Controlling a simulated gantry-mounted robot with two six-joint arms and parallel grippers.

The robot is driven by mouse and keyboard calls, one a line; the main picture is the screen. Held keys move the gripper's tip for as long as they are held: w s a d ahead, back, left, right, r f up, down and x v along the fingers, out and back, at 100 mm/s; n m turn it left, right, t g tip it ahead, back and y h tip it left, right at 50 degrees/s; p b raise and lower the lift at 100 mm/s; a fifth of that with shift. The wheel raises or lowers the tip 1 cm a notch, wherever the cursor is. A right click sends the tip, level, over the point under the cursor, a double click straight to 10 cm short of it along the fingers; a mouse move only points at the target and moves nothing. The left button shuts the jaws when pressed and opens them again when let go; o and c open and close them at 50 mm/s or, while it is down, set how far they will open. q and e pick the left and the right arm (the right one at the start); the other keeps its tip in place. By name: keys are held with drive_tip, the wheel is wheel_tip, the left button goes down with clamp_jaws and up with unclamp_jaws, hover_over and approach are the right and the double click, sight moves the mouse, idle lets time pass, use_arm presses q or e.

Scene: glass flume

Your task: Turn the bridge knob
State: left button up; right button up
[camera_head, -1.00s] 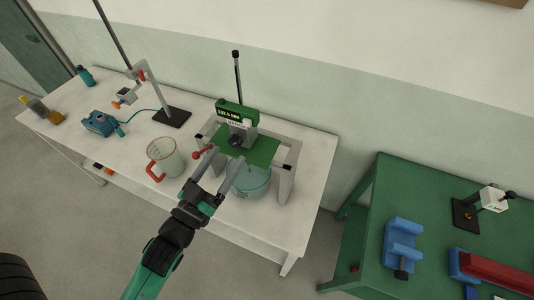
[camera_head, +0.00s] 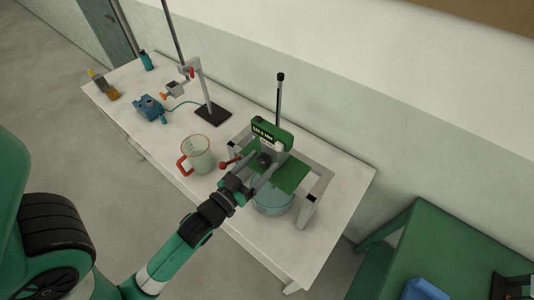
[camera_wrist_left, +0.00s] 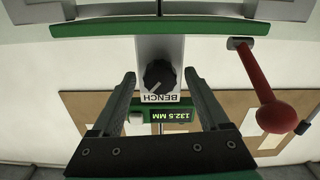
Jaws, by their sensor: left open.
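The black bridge knob (camera_wrist_left: 159,77) sits on a grey block marked BENCH, beside a green display (camera_wrist_left: 172,115) reading 132.5 MM in the left wrist view. In the head view the knob (camera_head: 265,159) is small and dark, on the green gauge's front. My left gripper (camera_wrist_left: 158,88) is open. Its two fingers stand on either side of the knob in the left wrist view, with gaps on both sides; the depth between them is hard to tell. In the head view my left gripper (camera_head: 262,168) is at the gauge's front. My right gripper is not in view.
A red-tipped lever (camera_wrist_left: 276,117) stands close to one finger. A clear jug with a red handle (camera_head: 197,154) stands left of the bridge frame (camera_head: 311,205). A clamp stand (camera_head: 212,113) and blue device (camera_head: 149,107) are farther left on the white table.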

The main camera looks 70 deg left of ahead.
use_arm(q)
drive_tip(key=shift+w+a, duration=0.15)
drive_tip(key=shift+w, duration=0.1)
drive_tip(key=shift+s, duration=0.1)
drive_tip(key=shift+c, duration=0.2)
clamp_jaws()
drive_tip(key=shift+r+m+p, duration=0.15)
drive_tip(key=shift+m+p, duration=0.45)
drive_tip(key=shift+m, duration=0.3)
drive_tip(key=shift+m+p, duration=0.35)
drive_tip(key=shift+m, duration=1.15)
drive_tip(key=shift+o, duration=0.2)
unclamp_jaws()
drive_tip(key=shift+f, duration=0.2)
